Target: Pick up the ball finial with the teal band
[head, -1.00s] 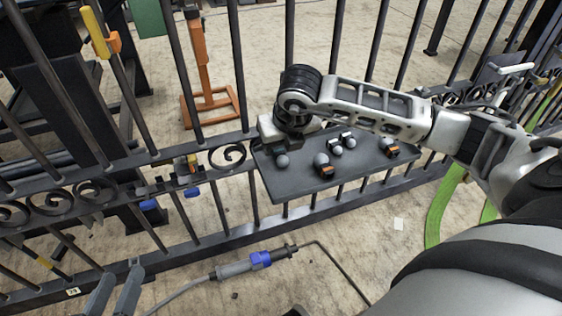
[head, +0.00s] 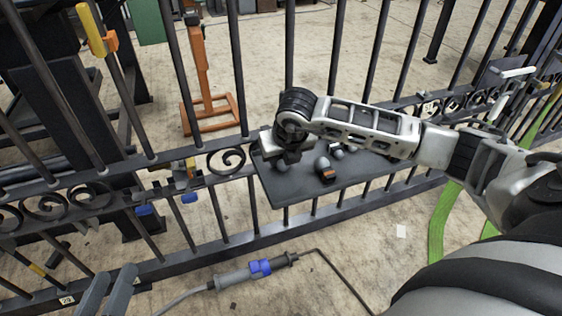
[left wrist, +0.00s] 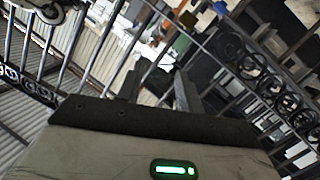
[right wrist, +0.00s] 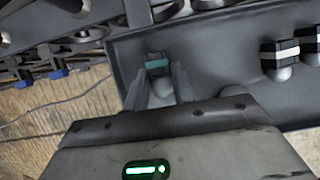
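The teal-banded ball finial (right wrist: 158,66) shows in the right wrist view, with a dark square base and a grey ball, on the dark tray (head: 292,188). My right gripper (right wrist: 160,86) is open, with its fingertips on either side of the finial. Whether they touch it I cannot tell. In the head view the right gripper (head: 291,157) is low over the tray's left end and hides most of that finial. My left gripper (head: 110,288) is open and empty at the lower left, and its fingers show in the left wrist view (left wrist: 158,88).
An orange-banded finial (head: 323,166) stands right of my right gripper. White-banded finials (right wrist: 282,60) stand further along the tray. A grey tool with a blue collar (head: 259,268) lies in front.

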